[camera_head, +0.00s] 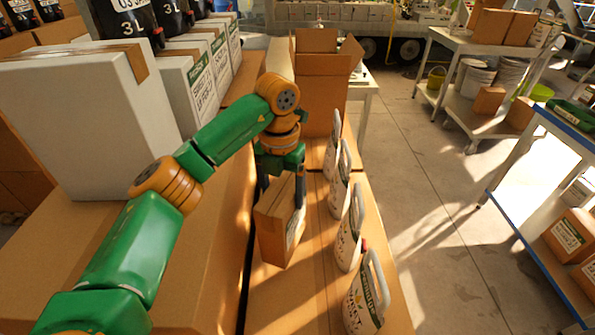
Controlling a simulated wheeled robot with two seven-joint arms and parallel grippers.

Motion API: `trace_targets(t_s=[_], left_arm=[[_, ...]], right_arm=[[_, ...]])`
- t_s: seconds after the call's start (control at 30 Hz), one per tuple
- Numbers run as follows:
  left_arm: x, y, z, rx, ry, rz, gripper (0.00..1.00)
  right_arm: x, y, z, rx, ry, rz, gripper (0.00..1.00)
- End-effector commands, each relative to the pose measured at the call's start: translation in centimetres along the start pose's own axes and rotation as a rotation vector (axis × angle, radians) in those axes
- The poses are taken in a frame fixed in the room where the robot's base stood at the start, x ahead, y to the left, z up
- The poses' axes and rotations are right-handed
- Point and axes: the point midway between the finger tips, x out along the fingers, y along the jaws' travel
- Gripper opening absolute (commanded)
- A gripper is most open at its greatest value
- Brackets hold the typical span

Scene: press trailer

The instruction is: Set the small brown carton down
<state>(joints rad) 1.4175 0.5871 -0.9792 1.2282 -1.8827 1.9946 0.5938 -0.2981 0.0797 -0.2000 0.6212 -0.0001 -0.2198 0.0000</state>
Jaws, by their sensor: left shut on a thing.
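The small brown carton (272,232) is in the middle of the camera_head view, slightly tilted, with a label on its right side. My left gripper (281,186) is shut on its upper part, with a dark finger on each side. The carton is over the left part of a long brown cardboard surface (290,300). I cannot tell whether its bottom touches that surface. My green and orange left arm reaches in from the lower left. My right gripper is not in view.
Several white jugs with handles (350,228) stand in a row just right of the carton. An open brown box (322,95) stands behind. A large white box (85,125) is at left. A blue-edged shelf (540,240) is at right, across open floor.

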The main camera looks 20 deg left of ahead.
Motion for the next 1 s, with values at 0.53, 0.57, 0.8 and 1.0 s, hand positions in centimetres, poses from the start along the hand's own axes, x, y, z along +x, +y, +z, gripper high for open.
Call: trace_targets(t_s=[0.53,0.57,0.8,1.0], left_arm=[[6.3,0.0,0.1,0.001,-0.005,0.0,0.0],[6.3,0.0,0.1,0.001,-0.005,0.0,0.0],[6.7,0.1,0.0,0.001,-0.002,0.001,0.85],[6.6,0.1,0.0,0.001,-0.002,0.001,1.0]], right_arm=[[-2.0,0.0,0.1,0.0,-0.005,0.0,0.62],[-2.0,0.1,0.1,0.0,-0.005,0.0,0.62],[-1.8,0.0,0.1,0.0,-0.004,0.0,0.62],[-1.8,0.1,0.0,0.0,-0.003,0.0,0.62]])
